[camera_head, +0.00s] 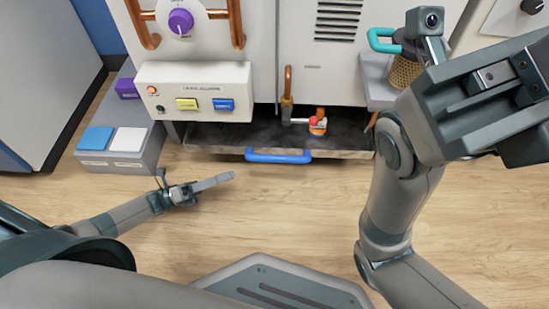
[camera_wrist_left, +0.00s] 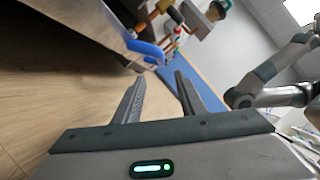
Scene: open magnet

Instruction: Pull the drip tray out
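The drip tray (camera_head: 220,138) is a wide, dark, shallow tray under the white machine in the head view, with a light front edge. Its blue bar handle (camera_head: 278,156) runs along the middle of that edge. My left gripper (camera_head: 220,182) is low over the floor, in front and to the left of the handle, and apart from it. In the left wrist view the handle (camera_wrist_left: 148,50) shows beyond the fingers, and my left gripper (camera_wrist_left: 155,95) is open with nothing between them. My right gripper (camera_head: 510,100) is raised at the right; its fingertips cannot be made out.
A brass tap (camera_head: 287,103) and an orange item with red and white parts (camera_head: 318,122) are at the tray. A grey box with blue and white pads (camera_head: 115,145) stands left. A teal handle (camera_head: 381,40) and mesh basket (camera_head: 404,73) are right. Floor (camera_head: 275,205) before the tray is clear.

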